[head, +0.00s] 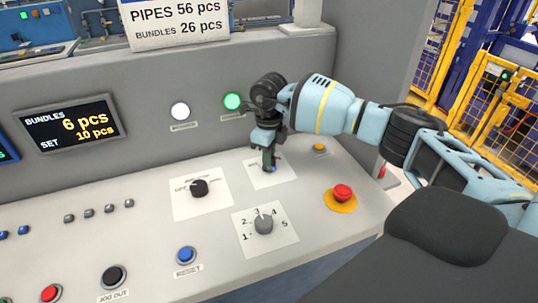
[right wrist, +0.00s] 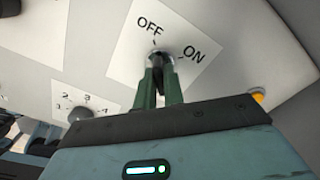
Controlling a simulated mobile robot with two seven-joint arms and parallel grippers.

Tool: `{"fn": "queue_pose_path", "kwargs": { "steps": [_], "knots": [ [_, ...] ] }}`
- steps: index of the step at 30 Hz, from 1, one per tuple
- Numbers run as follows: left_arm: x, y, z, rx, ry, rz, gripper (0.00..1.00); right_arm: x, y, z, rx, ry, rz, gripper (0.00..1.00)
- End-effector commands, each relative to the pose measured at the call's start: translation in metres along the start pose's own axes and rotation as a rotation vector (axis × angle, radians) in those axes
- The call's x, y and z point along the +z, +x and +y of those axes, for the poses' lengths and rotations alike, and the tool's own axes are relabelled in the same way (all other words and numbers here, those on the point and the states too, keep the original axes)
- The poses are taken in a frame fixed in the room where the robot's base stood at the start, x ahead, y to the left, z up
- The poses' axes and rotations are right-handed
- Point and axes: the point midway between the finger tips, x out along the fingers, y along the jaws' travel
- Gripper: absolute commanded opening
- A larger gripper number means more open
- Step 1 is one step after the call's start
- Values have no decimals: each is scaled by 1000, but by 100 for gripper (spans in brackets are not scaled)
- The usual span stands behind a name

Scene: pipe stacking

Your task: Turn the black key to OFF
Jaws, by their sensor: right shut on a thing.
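My right gripper (head: 269,167) reaches down onto a white plate (head: 258,179) on the sloped panel. In the right wrist view the plate (right wrist: 125,50) carries the words OFF and ON. There my right gripper (right wrist: 161,66) is shut on the black key at the plate's switch (right wrist: 161,51). The fingers hide most of the key, so I cannot tell which word it points at. My left gripper is not in view.
A black selector knob (head: 199,188) on another plate is to the left. A numbered grey dial (head: 264,224) is in front. A red emergency button (head: 342,193) on a yellow base is at the right, and a small yellow button (head: 319,147) is behind it.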

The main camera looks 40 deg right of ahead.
Motion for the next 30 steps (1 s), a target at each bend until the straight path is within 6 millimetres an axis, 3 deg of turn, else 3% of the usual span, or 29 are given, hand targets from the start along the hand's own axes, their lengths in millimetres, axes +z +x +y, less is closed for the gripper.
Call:
{"fn": "queue_pose_path", "kwargs": {
  "steps": [18,19,23,30],
  "knots": [
    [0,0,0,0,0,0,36,0,1,0,0,-42,1,0],
    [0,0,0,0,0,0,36,0,1,0,0,-42,1,13],
    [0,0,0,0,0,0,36,0,0,0,0,-41,1,30],
    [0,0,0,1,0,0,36,0,0,0,0,-40,0,32]
  ]
}}
